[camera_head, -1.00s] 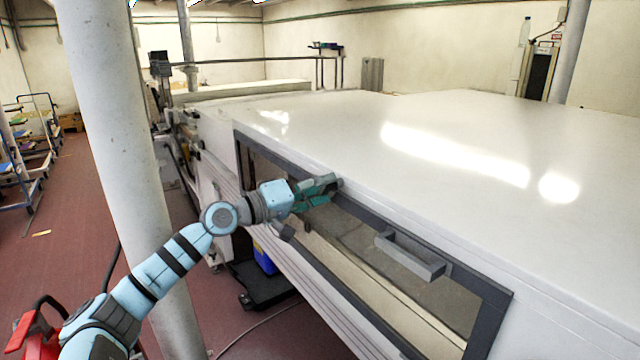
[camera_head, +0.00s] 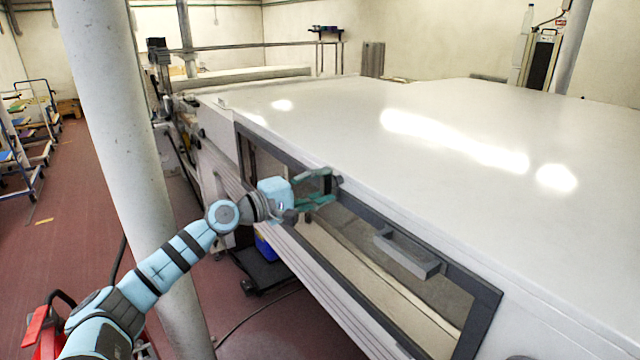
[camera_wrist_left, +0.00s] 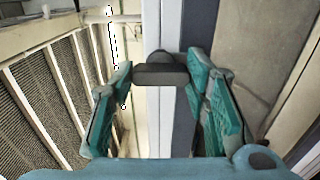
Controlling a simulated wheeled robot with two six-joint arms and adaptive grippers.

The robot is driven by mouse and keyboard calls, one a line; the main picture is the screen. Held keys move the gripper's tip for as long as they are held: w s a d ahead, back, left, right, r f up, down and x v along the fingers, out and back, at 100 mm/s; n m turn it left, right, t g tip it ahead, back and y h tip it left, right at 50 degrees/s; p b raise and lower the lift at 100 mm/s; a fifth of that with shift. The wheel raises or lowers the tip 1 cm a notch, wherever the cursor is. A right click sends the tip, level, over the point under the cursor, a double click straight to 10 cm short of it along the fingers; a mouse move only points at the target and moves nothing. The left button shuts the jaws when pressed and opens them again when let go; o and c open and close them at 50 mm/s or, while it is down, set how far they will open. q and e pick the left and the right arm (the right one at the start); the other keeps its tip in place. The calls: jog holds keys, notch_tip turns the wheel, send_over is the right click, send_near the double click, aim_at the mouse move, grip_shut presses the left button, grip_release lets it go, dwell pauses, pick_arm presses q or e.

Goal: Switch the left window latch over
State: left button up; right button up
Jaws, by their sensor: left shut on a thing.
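The left window latch (camera_wrist_left: 160,72) is a short dark grey bar with a rounded hub. In the left wrist view it lies crosswise between my fingertips, over the edge of the dark window frame (camera_wrist_left: 184,130). My left gripper (camera_wrist_left: 162,80) is shut on it, one teal finger at each end of the bar. In the head view my left gripper (camera_head: 330,186) is at the upper edge of the window frame (camera_head: 385,212), and only a small dark part of the latch (camera_head: 338,180) shows past the fingertips. My right gripper is not in view.
A grey handle (camera_head: 408,254) sticks out from the window to the right of the gripper. The white tunnel top (camera_head: 420,170) is broad and bare. A pale round pillar (camera_head: 110,130) stands close by my left arm. Red floor (camera_head: 80,240) is open at the left.

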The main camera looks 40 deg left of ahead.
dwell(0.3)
pick_arm(q)
jog(key=o, duration=1.2)
jog(key=shift+c, duration=0.2)
